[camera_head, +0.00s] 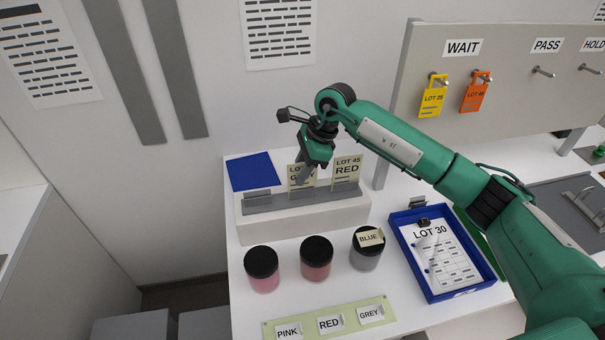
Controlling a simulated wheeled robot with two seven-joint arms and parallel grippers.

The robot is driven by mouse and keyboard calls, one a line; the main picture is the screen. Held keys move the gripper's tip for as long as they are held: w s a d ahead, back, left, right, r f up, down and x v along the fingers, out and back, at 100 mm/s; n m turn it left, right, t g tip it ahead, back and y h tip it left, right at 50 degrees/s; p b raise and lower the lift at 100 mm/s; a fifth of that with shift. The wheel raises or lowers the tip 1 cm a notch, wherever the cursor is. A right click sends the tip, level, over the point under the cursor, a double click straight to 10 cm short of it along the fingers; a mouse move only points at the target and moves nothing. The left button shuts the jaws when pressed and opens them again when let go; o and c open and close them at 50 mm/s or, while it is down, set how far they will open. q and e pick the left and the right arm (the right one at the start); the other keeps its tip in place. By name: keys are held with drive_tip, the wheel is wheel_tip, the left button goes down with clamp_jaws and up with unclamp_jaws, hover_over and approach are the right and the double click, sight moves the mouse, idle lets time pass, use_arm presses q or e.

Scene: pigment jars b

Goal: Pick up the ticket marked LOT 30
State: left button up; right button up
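Two cream tickets stand in a grey slotted holder (330,201) on a white block. The right ticket (347,170) reads LOT 45 RED. The left ticket (293,180) shows only "LO" and "G"; my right gripper covers the rest, so its lot number is hidden. My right gripper (304,178) points down at this left ticket, overlapping it in the view. Whether its fingers touch or grip the ticket cannot be made out. The sheet (441,256) in a blue tray (460,296) is headed LOT 30. My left gripper is not in view.
Three black-lidded jars stand in front of the holder: pink (264,283), red (316,271) and grey (365,261), the last with a BLUE label. A green strip (305,325) reads PINK, RED, GREY. Tags LOT 25 (432,101) and LOT 48 (475,97) hang under WAIT.

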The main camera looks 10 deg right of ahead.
drive_tip(key=shift+a+f, duration=0.15)
drive_tip(key=shift+f, duration=0.35)
clamp_jaws()
drive_tip(key=shift+r, duration=0.1)
